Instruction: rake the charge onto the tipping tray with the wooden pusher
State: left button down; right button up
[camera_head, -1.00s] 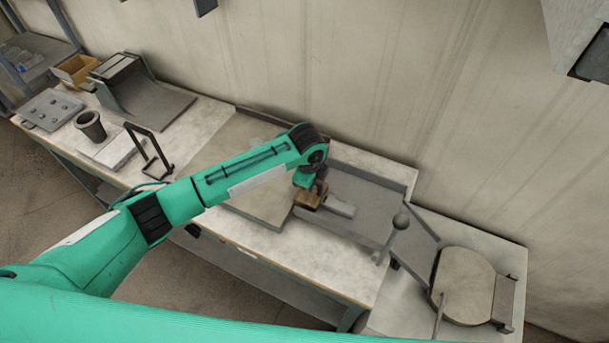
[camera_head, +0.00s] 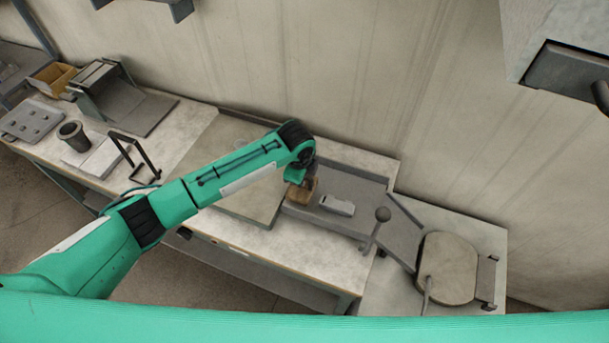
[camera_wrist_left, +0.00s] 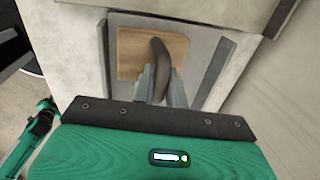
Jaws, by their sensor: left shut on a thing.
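The wooden pusher (camera_head: 301,192) is a brown block over the left end of a grey tray (camera_head: 364,190) on the bench. In the left wrist view its wooden head (camera_wrist_left: 132,52) and dark curved handle (camera_wrist_left: 160,62) show. My left gripper (camera_head: 303,176) is shut on that handle; its fingers (camera_wrist_left: 160,90) flank it in the wrist view. A pale grey block (camera_head: 338,206), which looks like the charge, lies on the tray just right of the pusher, apart from it. My right gripper is not in view.
A dark cup (camera_head: 73,135), a black frame (camera_head: 137,160) and a cardboard box (camera_head: 53,77) stand left. A wall rises behind.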

pick_arm(q)
jog(key=shift+w+a+r+p, duration=0.1)
jog(key=shift+a+r+p, duration=0.05)
jog(key=shift+r+p, duration=1.2)
jog(key=shift+a+r+b, duration=0.1)
jog(key=shift+r+b, duration=0.25)
jog(key=shift+b, duration=0.05)
jog(key=shift+r, duration=0.75)
jog(key=shift+a, duration=0.1)
